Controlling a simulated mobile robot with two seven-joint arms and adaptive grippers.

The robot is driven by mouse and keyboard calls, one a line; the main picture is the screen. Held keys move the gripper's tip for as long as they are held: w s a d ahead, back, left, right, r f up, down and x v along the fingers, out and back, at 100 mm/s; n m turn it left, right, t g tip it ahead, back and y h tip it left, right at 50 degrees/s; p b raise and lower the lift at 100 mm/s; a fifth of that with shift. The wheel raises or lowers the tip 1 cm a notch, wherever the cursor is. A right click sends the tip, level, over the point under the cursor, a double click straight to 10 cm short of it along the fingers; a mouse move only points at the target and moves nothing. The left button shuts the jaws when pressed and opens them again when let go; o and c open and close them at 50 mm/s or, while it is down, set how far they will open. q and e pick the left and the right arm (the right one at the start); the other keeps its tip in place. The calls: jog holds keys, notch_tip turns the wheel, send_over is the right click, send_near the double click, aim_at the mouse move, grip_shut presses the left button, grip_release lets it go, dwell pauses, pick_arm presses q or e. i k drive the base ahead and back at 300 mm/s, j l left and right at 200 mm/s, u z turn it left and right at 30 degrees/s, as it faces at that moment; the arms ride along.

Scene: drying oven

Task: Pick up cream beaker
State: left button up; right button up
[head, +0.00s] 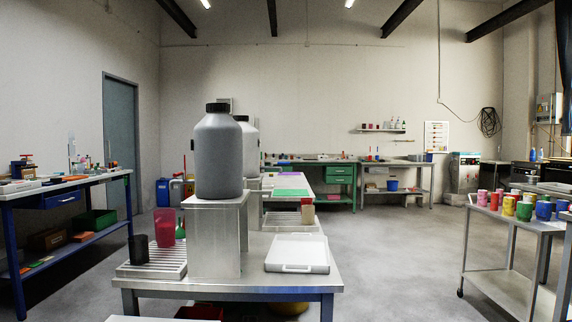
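I cannot clearly make out a cream beaker. Several coloured beakers stand on a metal cart at the right, including a yellow beaker (508,206), a green beaker (524,211) and a blue beaker (543,211). Those behind them are partly hidden, and their colours are hard to tell. A small red and beige item (307,212) stands on a tray past the near table; it is too small to identify. Neither of my grippers is in view.
The metal cart (480,212) is at the right. A near table (325,284) holds a large grey canister (218,155) on a metal stand, a white tray (297,254), a red beaker (165,228) and a black beaker (139,249). Open floor (400,260) lies between table and cart.

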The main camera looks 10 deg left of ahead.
aim_at(307, 210)
jog(key=l+z, duration=0.15)
jog(key=z, duration=0.15)
jog(key=l+z, duration=0.1)
jog(key=z, duration=0.25)
jog(key=i+l, duration=0.15)
jog(key=l, duration=0.2)
jog(key=i+l, duration=0.15)
jog(key=l, duration=0.25)
jog(key=i+l, duration=0.1)
jog(key=l, duration=0.25)
jog(key=i+l, duration=0.4)
jog(key=i, duration=0.2)
jog(key=i+l+u, duration=0.15)
jog(key=i+l, duration=0.25)
jog(key=i, duration=0.2)
jog(key=i+u, duration=0.8)
jog(key=i+l+u, duration=0.4)
jog(key=i, duration=0.15)
jog(key=i+l+u, duration=0.25)
jog(key=i+u, duration=0.15)
jog(key=i+l+u, duration=0.45)
jog(key=k, duration=0.1)
